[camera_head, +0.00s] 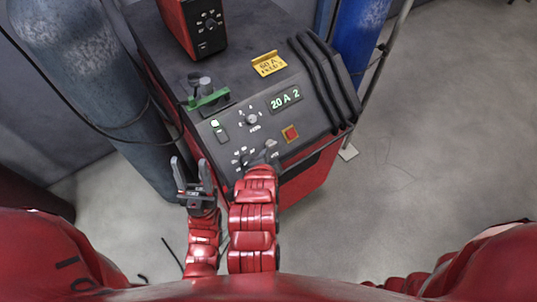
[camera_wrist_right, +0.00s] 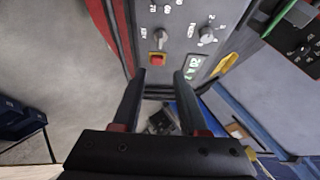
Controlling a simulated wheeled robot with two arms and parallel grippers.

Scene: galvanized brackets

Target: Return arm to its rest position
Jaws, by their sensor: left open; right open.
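A red and black welding machine (camera_head: 300,165) stands before me with a sloped control panel, a lit "20 A 2" display (camera_head: 285,98), a grey knob (camera_head: 251,119) and a red button on a yellow plate (camera_head: 290,133). My left gripper (camera_head: 190,168) is open and empty, upright just left of the panel's lower left corner. My right gripper (camera_head: 263,153) is in front of the panel's lower edge; its fingers are small in the head view. In the right wrist view my right gripper (camera_wrist_right: 160,77) is open with nothing between its fingers, and the red button (camera_wrist_right: 157,59) lies just beyond them.
A grey-blue gas cylinder (camera_head: 85,75) stands at left and a blue one (camera_head: 360,40) behind the machine. A green piece (camera_head: 208,98) and a yellow "60 A" tag (camera_head: 268,64) are on the machine. A red box (camera_head: 193,27) sits on top. The floor (camera_head: 440,140) at right is clear.

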